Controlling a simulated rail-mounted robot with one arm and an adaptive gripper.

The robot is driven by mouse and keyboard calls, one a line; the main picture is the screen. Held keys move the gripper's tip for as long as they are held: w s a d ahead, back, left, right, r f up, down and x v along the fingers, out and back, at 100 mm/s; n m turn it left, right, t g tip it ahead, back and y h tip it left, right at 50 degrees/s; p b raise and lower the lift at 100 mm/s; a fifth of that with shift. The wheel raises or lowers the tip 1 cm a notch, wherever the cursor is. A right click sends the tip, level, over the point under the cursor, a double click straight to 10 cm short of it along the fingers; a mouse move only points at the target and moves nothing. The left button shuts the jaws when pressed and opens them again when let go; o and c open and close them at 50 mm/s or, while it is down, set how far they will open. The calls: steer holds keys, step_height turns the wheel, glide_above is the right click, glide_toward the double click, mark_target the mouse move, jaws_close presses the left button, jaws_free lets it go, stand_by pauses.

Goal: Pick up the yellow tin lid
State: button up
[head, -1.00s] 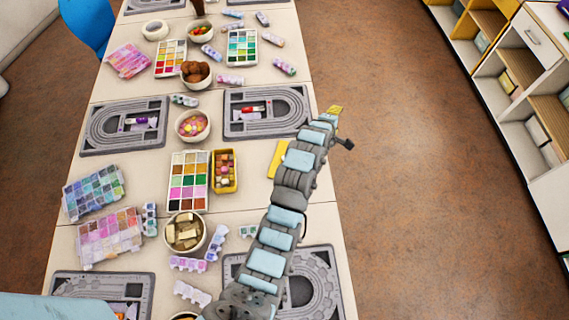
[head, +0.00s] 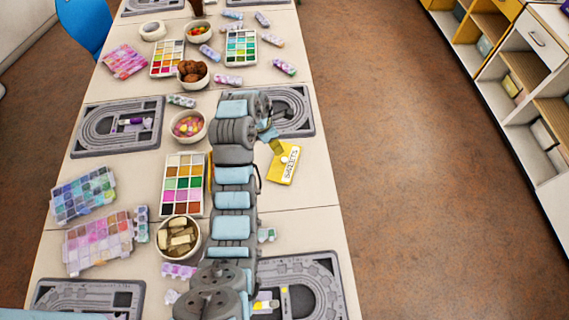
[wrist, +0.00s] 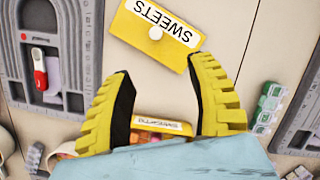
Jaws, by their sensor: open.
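The yellow tin lid (head: 284,162) lies flat near the right edge of the table. It has a white "SWEETS" label and a pale round knob. In the wrist view the lid (wrist: 143,31) lies beyond my fingertips, its knob above the space between them. My gripper (wrist: 165,88) is open with nothing between its yellow fingers. In the head view only part of my gripper (head: 277,146) shows, close to the lid's upper left side. The yellow tin (wrist: 170,126), also labelled and holding small coloured pieces, shows behind my fingers; my arm mostly hides it in the head view.
Grey bead boards (head: 120,127) lie on both sides of the table. A bowl of coloured pieces (head: 188,126), a bead palette (head: 183,185) and a bowl of tan blocks (head: 178,236) stand left of my arm.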

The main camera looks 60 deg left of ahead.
step_height(320, 180, down, 2)
steer(key=b, duration=0.4)
glide_above(284, 159)
steer(key=s+d, duration=0.1)
steer(key=f, duration=0.8)
steer(key=shift+s+f, duration=0.2)
steer(key=shift+f, duration=0.1)
steer(key=shift+a+x, duration=0.15)
steer(key=shift+x, duration=0.7)
steer(key=shift+a+x, duration=0.15)
steer(key=shift+x, duration=1.85)
steer(key=shift+a, duration=0.1)
jaws_close()
